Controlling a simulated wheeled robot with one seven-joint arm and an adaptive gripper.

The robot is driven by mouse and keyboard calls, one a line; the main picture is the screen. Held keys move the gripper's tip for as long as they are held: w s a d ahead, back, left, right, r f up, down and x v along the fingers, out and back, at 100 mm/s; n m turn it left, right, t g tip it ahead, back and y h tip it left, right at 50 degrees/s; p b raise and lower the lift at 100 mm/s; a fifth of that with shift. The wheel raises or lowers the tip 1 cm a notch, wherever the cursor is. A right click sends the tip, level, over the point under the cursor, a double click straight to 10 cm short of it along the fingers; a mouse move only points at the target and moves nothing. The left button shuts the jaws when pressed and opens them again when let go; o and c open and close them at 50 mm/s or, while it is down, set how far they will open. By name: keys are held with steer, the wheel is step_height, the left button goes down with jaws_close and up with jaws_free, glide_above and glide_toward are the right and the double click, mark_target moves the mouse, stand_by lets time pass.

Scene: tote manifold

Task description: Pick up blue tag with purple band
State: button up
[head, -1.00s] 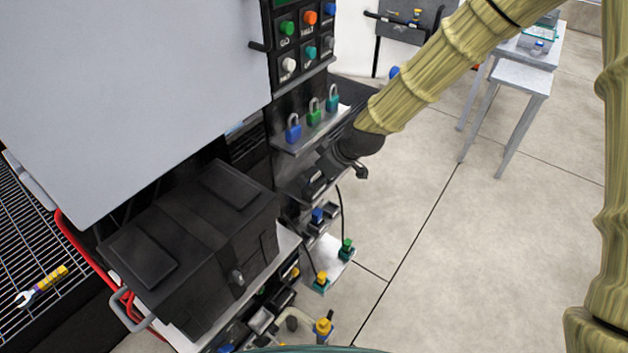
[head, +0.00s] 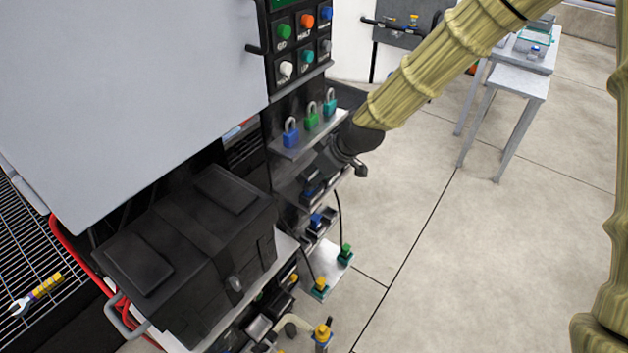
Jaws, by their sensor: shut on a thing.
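My gripper (head: 318,178) reaches in from the upper right, at the rack just below the padlock shelf. Its dark fingers blend with the dark rack behind. It is shut on a small blue thing (head: 309,193) that shows as a blue patch at the fingertips. This looks like the blue tag, but I cannot make out a purple band on it. Most of it is hidden by the fingers, and I cannot tell whether it still touches the shelf.
Blue (head: 290,133), green (head: 311,116) and teal (head: 330,104) padlocks stand on the shelf above. Another blue item (head: 316,220) sits lower on the rack. A black case (head: 190,245) is at left below a large grey panel (head: 120,90).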

steer(key=shift+b+v, duration=0.5)
steer(key=shift+v, duration=0.3)
steer(key=s+d+r+b, duration=0.2)
steer(key=s+d+b, duration=0.2)
steer(key=s+d, duration=0.6)
steer(key=shift+s, duration=0.75)
steer(key=shift+f, duration=0.1)
